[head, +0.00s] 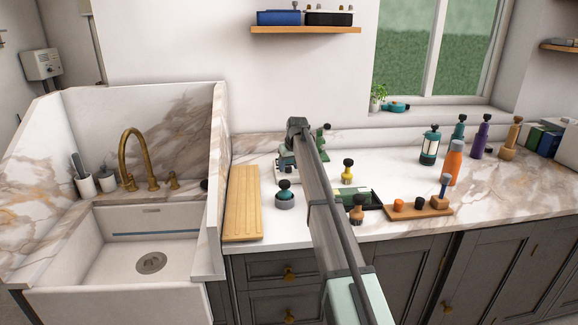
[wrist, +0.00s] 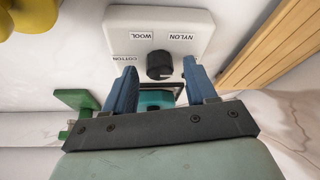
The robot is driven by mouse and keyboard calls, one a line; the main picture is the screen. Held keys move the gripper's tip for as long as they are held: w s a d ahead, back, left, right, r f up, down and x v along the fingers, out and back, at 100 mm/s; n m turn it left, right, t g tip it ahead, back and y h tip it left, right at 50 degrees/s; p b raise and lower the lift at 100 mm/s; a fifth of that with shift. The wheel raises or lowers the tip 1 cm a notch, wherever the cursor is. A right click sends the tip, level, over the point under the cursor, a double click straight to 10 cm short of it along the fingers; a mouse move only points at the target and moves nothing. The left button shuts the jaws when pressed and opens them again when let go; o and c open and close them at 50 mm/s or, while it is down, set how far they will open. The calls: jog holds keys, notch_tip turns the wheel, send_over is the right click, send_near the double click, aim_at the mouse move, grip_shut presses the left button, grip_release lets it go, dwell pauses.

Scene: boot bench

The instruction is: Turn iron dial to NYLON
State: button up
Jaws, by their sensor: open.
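The iron dial (wrist: 160,65) is a small black knob on a white panel (wrist: 203,22) in the wrist view. I cannot tell which label the dial points to. My gripper (wrist: 159,74) is open, its two blue fingers apart on either side of the dial in the picture. I see no contact with the dial. A teal part (wrist: 154,98) shows between the fingers. In the head view my gripper (head: 299,128) is above the panel (head: 287,161), hiding much of it.
A wooden board (head: 243,203) lies left of the panel, beside the sink (head: 140,255). A green object (wrist: 78,104) is near the left finger.

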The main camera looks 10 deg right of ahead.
grip_shut()
dwell(0.4)
jog(key=shift+n, duration=0.3)
jog(key=n+y, duration=0.1)
jog(key=n, duration=0.1)
jog(key=n+g+y, duration=0.1)
jog(key=n, duration=0.2)
jog(key=shift+w+d, duration=0.15)
jog(key=n+g, duration=0.1)
jog(key=n, duration=0.2)
jog(key=n+g+y, duration=0.1)
jog(key=n, duration=0.2)
dwell(0.4)
